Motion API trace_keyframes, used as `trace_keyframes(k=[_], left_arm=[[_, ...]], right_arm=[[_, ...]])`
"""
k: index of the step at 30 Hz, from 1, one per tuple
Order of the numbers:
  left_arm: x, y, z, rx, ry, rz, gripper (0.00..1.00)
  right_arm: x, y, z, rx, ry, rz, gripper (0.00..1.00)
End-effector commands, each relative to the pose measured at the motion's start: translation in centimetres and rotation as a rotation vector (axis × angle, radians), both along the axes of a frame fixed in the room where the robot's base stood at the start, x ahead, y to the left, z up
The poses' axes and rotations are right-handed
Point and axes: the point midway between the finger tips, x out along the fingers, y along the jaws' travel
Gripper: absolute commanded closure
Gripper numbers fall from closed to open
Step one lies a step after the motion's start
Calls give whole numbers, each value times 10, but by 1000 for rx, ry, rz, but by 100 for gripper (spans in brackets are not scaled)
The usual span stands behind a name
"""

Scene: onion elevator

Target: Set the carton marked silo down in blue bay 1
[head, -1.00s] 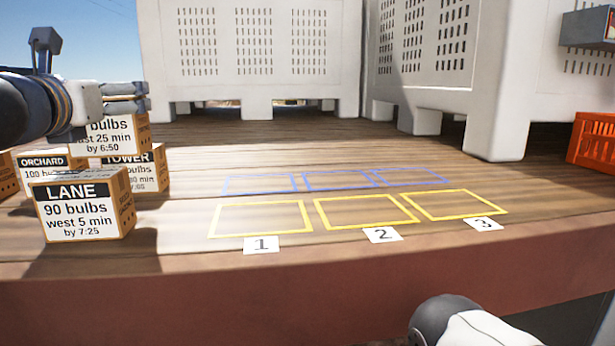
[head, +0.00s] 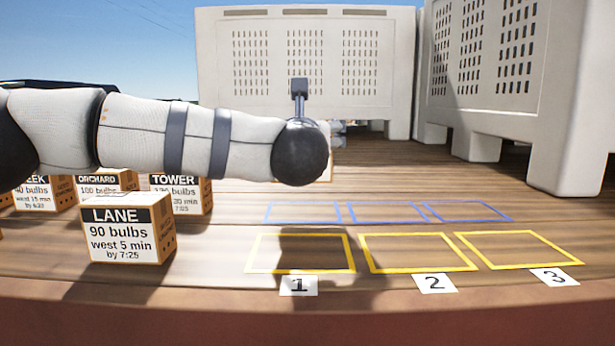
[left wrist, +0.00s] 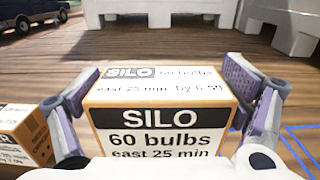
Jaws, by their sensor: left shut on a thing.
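The silo carton (left wrist: 160,128) is a tan box with a black SILO band, held between the purple-grey fingers of my left gripper (left wrist: 162,85) in the left wrist view. In the head view, my left forearm hides nearly all of the carton and most of the left gripper (head: 338,132). They are at the back, above the deck. Blue bay 1 (head: 304,212) is the leftmost blue outline, behind yellow bay 1 (head: 300,254), and looks empty. Blue lines (left wrist: 303,150) also show right of the carton in the left wrist view. My right gripper is not in view.
The lane carton (head: 125,230) stands left of the bays, with the tower carton (head: 180,193), the orchard carton (head: 100,184) and another carton (head: 38,195) behind it. Large white slatted bins (head: 310,60) stand at the back. The other bays look clear.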

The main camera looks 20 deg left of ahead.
Motion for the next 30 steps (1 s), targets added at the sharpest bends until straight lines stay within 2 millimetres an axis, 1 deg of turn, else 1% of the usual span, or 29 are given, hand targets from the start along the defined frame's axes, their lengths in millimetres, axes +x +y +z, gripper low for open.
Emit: trace_keyframes(k=[1,4,8,10,11,12,15,22,26,27,28,30], left_arm=[[9,2,-15,1,7,-1,55],[22,5,-30,0,3,-2,55],[29,7,-37,0,-1,-2,55],[35,9,-45,0,1,-2,55],[38,10,-49,2,2,-2,55],[37,9,-58,2,3,-3,55],[36,9,-74,1,0,-3,55],[35,10,-74,0,-3,-2,55],[36,9,-79,0,-1,-3,55],[35,9,-80,0,1,-3,2],[35,9,-79,0,1,-3,0],[35,9,-79,0,0,-3,0]], right_arm=[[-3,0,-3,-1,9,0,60],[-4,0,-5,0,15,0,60],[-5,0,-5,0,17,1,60],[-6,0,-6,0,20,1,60],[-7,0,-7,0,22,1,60],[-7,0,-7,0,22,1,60],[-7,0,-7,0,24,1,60],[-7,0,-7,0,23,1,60],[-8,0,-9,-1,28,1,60],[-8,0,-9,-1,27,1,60],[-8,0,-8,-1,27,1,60],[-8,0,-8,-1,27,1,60]])
